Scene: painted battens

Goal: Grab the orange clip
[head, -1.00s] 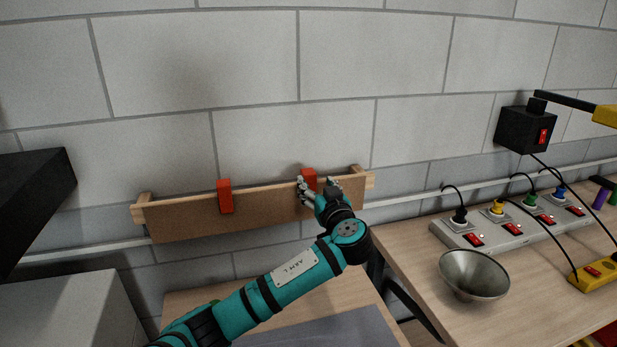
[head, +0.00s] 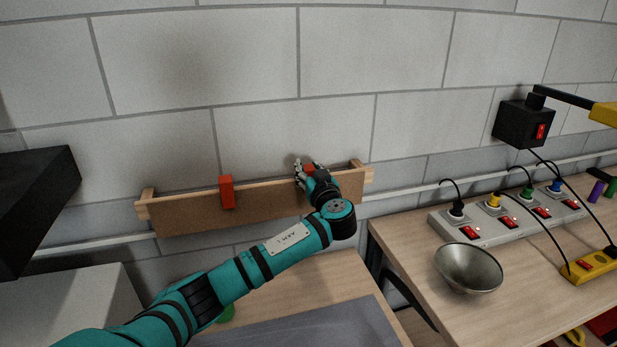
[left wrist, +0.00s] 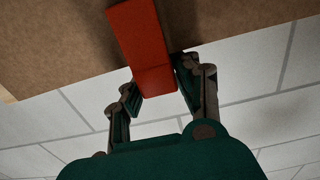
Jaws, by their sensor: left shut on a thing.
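The orange clip (head: 309,167) sits at the top edge of a wooden batten board (head: 262,208) on the wall, near its right end, partly hidden by my fingers. A second, similar red-orange clip (head: 227,192) hangs on the board to the left. My right gripper is not in view.
A bench on the right holds a metal bowl (head: 468,268), a grey power strip (head: 510,222) with plugs and a yellow strip (head: 592,268). A black box (head: 522,124) hangs on the wall. A dark block (head: 40,205) juts in at the left. The wall above the board is clear.

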